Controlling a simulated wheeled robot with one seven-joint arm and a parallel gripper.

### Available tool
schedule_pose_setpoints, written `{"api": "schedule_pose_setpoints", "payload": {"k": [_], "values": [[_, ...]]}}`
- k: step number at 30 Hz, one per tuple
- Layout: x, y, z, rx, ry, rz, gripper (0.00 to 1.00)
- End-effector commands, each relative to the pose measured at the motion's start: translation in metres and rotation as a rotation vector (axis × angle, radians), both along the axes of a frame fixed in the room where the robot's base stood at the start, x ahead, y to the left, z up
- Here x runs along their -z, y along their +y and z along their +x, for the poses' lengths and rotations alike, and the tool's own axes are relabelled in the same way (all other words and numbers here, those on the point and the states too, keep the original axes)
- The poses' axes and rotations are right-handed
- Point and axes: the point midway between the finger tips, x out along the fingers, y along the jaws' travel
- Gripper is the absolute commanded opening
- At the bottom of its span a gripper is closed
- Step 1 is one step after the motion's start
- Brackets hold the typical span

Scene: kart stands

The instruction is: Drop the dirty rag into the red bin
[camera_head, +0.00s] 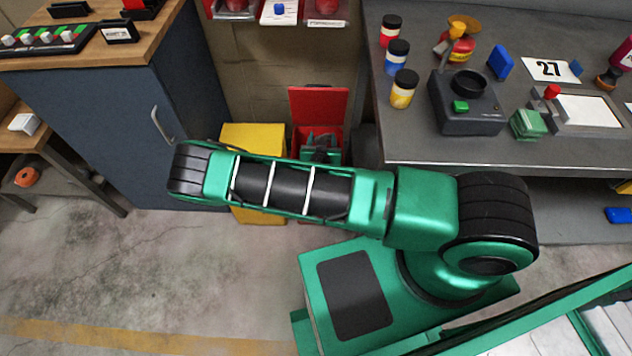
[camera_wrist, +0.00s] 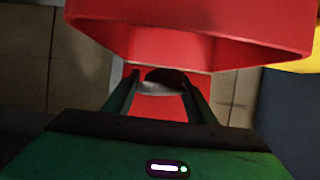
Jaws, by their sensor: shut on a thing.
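The red bin (camera_head: 318,104) stands on the floor between the cabinet and the grey bench, with its red lid raised. My gripper (camera_head: 320,150) is at the bin's mouth in the head view, partly hidden by my arm. In the wrist view my gripper (camera_wrist: 158,98) has its two green fingers on either side of a grey and dark rag (camera_wrist: 165,84), shut on it. The red bin (camera_wrist: 190,35) fills the top of the wrist view, close to the fingers. How deep the rag hangs relative to the rim cannot be told.
A yellow bin (camera_head: 250,135) stands directly left of the red bin. A blue-grey cabinet (camera_head: 110,120) is farther left. The grey bench (camera_head: 440,150) at the right holds jars, a black device and a green cloth stack. The floor at the front left is clear.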

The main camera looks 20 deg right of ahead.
Motion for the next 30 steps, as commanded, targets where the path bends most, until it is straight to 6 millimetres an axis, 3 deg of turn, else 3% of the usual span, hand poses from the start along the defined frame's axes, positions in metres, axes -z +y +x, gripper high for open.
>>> {"api": "schedule_pose_setpoints", "payload": {"k": [6, 18, 19, 21, 30], "values": [[0.018, 0.000, 0.000, 0.000, 0.000, 0.000, 0.29], [0.024, 0.000, 0.000, 0.001, 0.000, 0.001, 0.29], [0.024, 0.000, 0.000, 0.001, 0.000, 0.001, 0.56], [0.023, 0.000, 0.000, 0.001, 0.000, 0.001, 0.72], [0.023, 0.000, -0.001, 0.001, 0.001, 0.001, 0.73]]}}
